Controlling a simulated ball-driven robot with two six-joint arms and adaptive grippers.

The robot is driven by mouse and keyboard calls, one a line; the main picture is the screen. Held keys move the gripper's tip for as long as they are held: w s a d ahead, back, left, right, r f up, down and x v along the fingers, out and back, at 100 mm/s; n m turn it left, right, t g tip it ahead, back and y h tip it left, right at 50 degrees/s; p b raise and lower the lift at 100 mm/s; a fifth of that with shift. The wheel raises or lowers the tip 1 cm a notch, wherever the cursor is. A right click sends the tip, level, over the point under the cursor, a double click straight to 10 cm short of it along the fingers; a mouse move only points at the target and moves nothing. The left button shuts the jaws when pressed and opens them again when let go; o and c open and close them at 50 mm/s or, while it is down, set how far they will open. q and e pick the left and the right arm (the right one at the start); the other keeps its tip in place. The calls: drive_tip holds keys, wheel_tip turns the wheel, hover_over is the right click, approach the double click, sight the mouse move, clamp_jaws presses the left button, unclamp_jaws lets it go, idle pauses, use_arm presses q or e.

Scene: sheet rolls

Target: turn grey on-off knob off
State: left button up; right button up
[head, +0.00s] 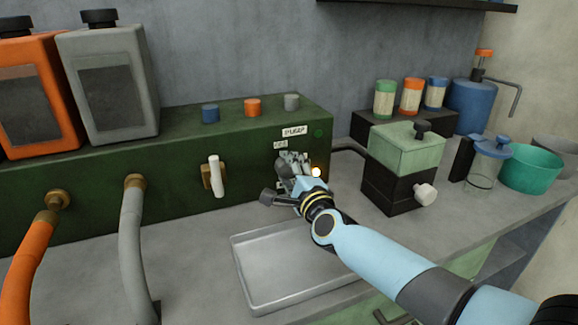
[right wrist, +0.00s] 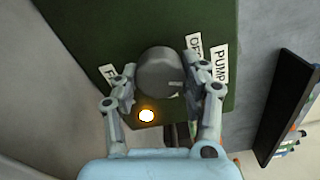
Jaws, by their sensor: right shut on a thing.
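The grey on-off knob (right wrist: 160,72) is on the green panel (right wrist: 205,18), between the fingers of my right gripper (right wrist: 162,92). In the head view, my right gripper (head: 292,172) covers most of the knob at the panel's right part. It is shut on the knob. A "PUMP" label (right wrist: 220,63) sits beside that one. Another label (right wrist: 112,78) is partly hidden by a finger. A lamp (right wrist: 146,115) glows near the knob. My left gripper is out of view.
A white-handled valve (head: 214,175) is left of my right gripper. A metal tray (head: 285,290) lies below. A green and black box (head: 405,150) with a white knob stands to the right. Grey (head: 130,230) and orange (head: 20,265) hoses hang at the left.

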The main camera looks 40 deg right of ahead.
drive_tip(key=shift+n+p, duration=0.8)
drive_tip(key=shift+n, duration=1.5)
drive_tip(key=o, duration=1.2)
drive_tip(key=shift+c, duration=0.2)
drive_tip(key=shift+s+a, duration=0.1)
drive_tip(key=shift+s, duration=0.15)
drive_tip(key=v, duration=1.1)
drive_tip(key=shift+s, duration=0.25)
